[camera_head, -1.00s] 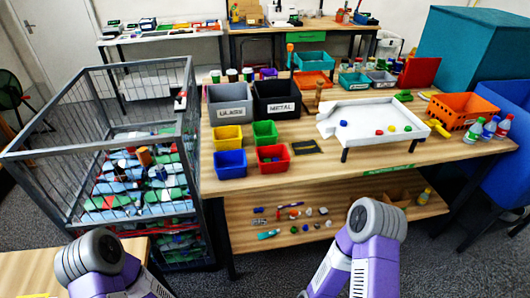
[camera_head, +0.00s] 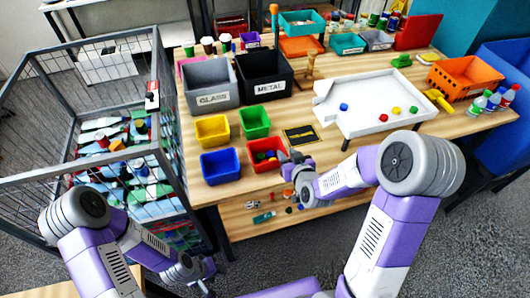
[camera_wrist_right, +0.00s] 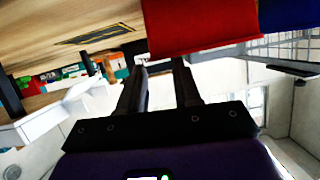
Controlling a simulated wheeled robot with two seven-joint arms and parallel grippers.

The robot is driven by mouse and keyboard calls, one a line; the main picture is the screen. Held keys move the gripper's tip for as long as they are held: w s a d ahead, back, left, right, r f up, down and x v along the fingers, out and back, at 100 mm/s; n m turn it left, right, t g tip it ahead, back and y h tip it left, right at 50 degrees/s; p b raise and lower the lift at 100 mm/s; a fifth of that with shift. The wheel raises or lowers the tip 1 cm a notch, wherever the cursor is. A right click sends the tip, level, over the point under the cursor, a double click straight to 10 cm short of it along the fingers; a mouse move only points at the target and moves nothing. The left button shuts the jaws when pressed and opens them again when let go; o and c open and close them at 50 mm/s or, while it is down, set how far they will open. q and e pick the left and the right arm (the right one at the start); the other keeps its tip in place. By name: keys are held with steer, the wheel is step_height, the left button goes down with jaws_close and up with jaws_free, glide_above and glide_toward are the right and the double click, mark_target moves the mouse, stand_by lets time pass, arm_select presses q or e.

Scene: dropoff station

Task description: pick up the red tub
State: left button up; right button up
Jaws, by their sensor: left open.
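The red tub (camera_head: 265,166) stands near the front edge of the table in the head view, with small coloured items inside. Its red wall (camera_wrist_right: 200,30) fills the upper middle of the right wrist view. My right gripper (camera_head: 287,163) is at the tub's right side, and my arm hides part of that side. In the right wrist view its two fingers (camera_wrist_right: 159,66) are apart with nothing between them, their tips close to the tub wall. Whether they touch it I cannot tell. My left gripper (camera_head: 205,268) is open and low, off the table by the cage.
Blue (camera_head: 220,167), yellow (camera_head: 212,130) and green (camera_head: 254,122) tubs stand close beside the red one. Grey (camera_head: 210,85) and black (camera_head: 264,75) bins are behind. A white tray (camera_head: 365,128) stands right. A wire cage (camera_head: 165,160) borders the table's left.

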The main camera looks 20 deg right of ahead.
mark_target(283, 148)
steer(key=shift+d+x, duration=0.1)
steer(key=shift+x, duration=1.25)
steer(key=shift+d+x, duration=0.15)
steer(key=shift+x, duration=1.25)
jaws_close()
